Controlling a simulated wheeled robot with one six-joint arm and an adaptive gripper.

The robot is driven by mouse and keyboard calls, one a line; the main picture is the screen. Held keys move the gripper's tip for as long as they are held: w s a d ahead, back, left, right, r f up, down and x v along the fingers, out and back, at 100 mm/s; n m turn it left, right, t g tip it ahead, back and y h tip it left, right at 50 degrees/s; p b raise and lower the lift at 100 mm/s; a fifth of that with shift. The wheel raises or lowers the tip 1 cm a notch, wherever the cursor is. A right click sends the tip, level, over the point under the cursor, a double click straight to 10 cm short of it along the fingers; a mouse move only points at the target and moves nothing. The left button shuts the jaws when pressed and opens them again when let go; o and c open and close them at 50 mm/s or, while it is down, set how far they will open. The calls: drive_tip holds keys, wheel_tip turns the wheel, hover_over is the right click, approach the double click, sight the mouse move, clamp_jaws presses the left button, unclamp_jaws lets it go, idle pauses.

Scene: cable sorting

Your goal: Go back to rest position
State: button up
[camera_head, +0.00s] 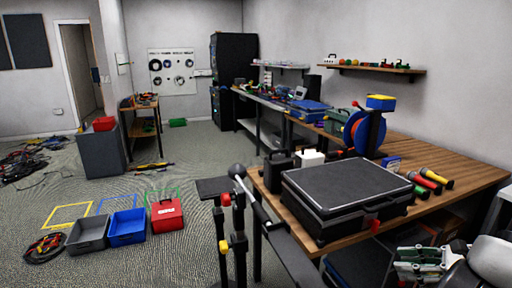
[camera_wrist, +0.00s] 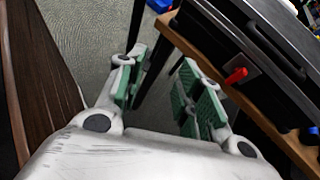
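My gripper (camera_head: 418,262) shows at the lower right of the head view, beside the front right of the wooden workbench (camera_head: 462,185). In the wrist view my gripper (camera_wrist: 160,88) has its two green-padded fingers spread apart with nothing between them. The gap shows grey carpet and a dark table leg. A black hard case (camera_head: 345,190) lies closed on the bench, and its edge also shows in the wrist view (camera_wrist: 262,48) to the right of the fingers. A red part (camera_wrist: 236,76) on the case front is close to the right finger but looks apart from it.
Several flashlights (camera_head: 432,180) and a blue cable reel (camera_head: 365,132) are on the bench. A dark stand with a clamp (camera_head: 238,215) is in front of it. Grey, blue and red bins (camera_head: 127,228) sit on the floor at left. Open carpet lies at centre left.

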drive_tip(key=s+d+r+n+g+h, duration=0.3)
drive_tip(key=s+r+n+g+h, duration=0.45)
drive_tip(key=n, duration=0.85)
drive_tip(key=w+a+r+n+t+h, duration=0.1)
drive_tip(key=a+r+n+t, duration=0.1)
drive_tip(key=r+n, duration=0.2)
drive_tip(key=w+a+r+n+t, duration=0.2)
drive_tip(key=r+n, duration=0.3)
drive_tip(key=r, duration=0.6)
drive_tip(key=shift+w+a+r+h, duration=0.15)
drive_tip(key=shift+w+a+h, duration=0.15)
drive_tip(key=shift+a, duration=0.3)
